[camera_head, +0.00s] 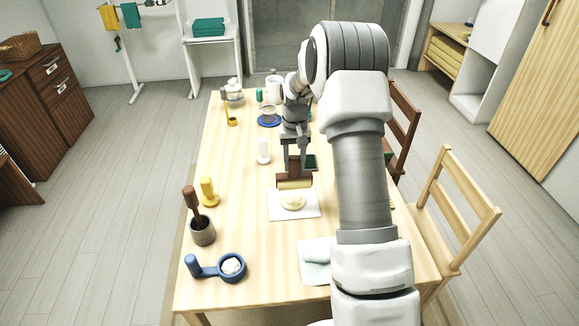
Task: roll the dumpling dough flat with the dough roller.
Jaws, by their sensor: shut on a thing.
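The dumpling dough (293,201) is a pale, rounded piece lying on a white board (309,214) near the middle of the table. My gripper (294,162) is just behind the dough, pointing down. It is shut on the dough roller (294,183), which has a brown frame and a pale cylinder lying crosswise. The roller is at the back edge of the dough. I cannot tell whether it touches the dough or hangs just above it. The fingertips are partly hidden by the roller's frame.
A yellow tool (209,191), a grey mortar with a brown pestle (203,231) and a blue scoop holding something white (231,265) stand left. A white cylinder (264,152) and a blue plate with a bowl (269,121) are farther back. My arm hides the table's right side.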

